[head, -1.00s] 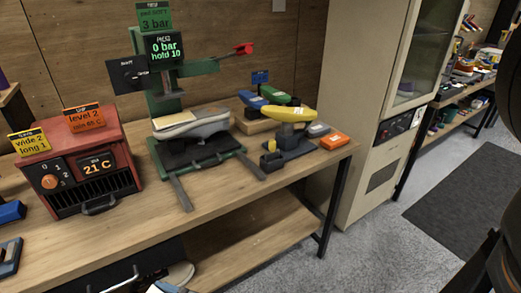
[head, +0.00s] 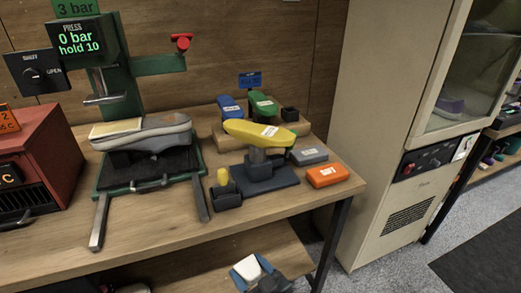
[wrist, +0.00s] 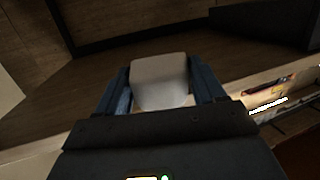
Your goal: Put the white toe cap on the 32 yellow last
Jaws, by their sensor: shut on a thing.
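The yellow last (head: 262,133) sits sideways on a dark stand (head: 262,180) at the right part of the bench; a label on its top is too small to read. My gripper (wrist: 160,82) is shut on the white toe cap (wrist: 160,70), which sits between its two blue fingers in the wrist view. In the head view the white toe cap (head: 248,267) shows at the bottom edge, in front of the bench and well below the yellow last. The two are apart. The last is not seen in the wrist view.
A green press (head: 113,75) with a grey shoe (head: 145,135) stands left of the last. Blue (head: 229,107) and green (head: 262,103) lasts are behind it. Grey (head: 309,156) and orange (head: 327,175) blocks lie to its right. A beige cabinet (head: 400,110) stands right of the bench.

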